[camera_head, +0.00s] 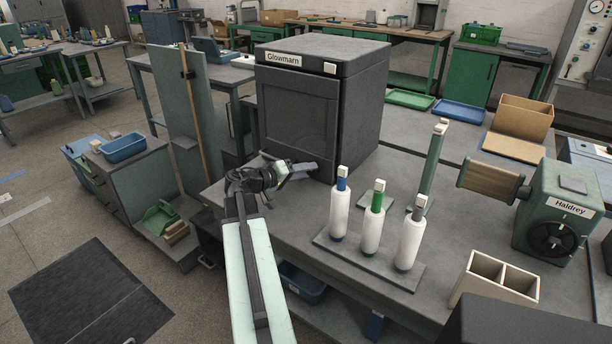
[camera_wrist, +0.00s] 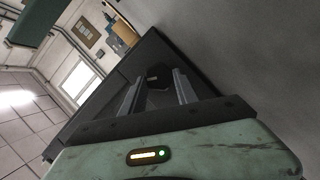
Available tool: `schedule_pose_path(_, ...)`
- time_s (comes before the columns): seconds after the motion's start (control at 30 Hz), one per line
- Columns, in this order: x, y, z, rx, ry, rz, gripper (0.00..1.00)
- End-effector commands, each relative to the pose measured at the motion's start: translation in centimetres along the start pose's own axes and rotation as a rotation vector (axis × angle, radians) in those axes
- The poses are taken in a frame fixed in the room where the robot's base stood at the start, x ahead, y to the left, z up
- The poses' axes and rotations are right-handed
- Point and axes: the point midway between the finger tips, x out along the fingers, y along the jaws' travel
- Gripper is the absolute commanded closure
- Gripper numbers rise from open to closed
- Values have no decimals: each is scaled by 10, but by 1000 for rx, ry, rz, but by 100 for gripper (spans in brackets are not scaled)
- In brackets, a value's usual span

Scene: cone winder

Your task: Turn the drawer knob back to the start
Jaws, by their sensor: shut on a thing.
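The dark cabinet labelled Glowmarn (camera_head: 350,105) stands on the grey workbench, its panelled front (camera_head: 297,112) facing me. My gripper (camera_head: 312,168) is at the lower right of that front, close against it. In the wrist view, my gripper's two fingers (camera_wrist: 158,88) are on either side of a small dark knob (camera_wrist: 157,73). The fingers are shut on this knob. In the head view the knob is hidden by my gripper, so its turn angle cannot be told. The cabinet's dark face also shows in the wrist view (camera_wrist: 110,98), tilted.
Several white yarn cones with coloured tops stand on a grey board (camera_head: 345,252) right of my arm. A green post (camera_head: 431,160), a green Haldrey machine (camera_head: 557,210) and a pale divided box (camera_head: 490,283) are farther right. A tall grey-green panel (camera_head: 178,105) stands left.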

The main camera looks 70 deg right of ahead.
Motion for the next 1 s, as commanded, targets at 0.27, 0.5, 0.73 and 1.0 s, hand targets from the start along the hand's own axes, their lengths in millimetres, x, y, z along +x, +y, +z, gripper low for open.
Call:
schedule_pose_path(0.27, 1, -6, 3, -184, -3, 76, 100)
schedule_pose_path(0.5, 1, -6, 2, -288, -3, 118, 100)
schedule_pose_path(0.73, 0, -5, 2, -330, -3, 135, 100)
schedule_pose_path(1.0, 0, -5, 1, -336, -2, 137, 100)
